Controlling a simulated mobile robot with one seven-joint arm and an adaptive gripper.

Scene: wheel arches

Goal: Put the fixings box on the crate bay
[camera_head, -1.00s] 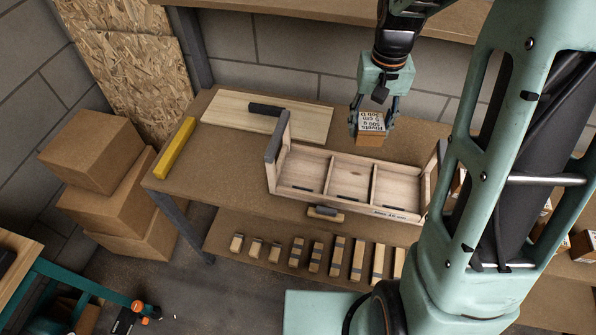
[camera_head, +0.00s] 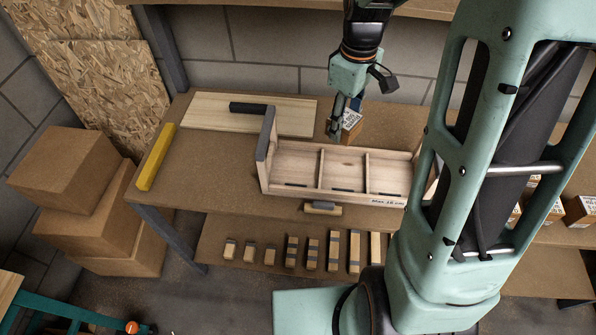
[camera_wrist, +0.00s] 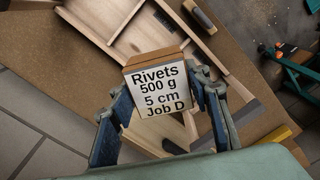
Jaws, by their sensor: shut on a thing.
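The fixings box (camera_wrist: 158,92) is a small brown carton with a white label reading "Rivets 500 g 5 cm Job D". My gripper (camera_head: 346,120) is shut on it, with a finger on each side in the wrist view. In the head view the box (camera_head: 352,122) is partly hidden by a finger and appears at the crate's rear edge; its height above it is hard to tell. The open wooden crate (camera_head: 262,158) has three bays divided by thin walls, all looking empty of boxes. Part of the crate (camera_wrist: 142,22) shows beyond the box in the wrist view.
A pale board (camera_head: 205,112) with a dark bar (camera_head: 248,107) lies behind the crate. A yellow bar (camera_head: 156,157) lies at the bench's left end. A small block (camera_head: 322,208) sits before the crate. Several wood blocks line the lower shelf (camera_head: 222,225). A wall stands behind.

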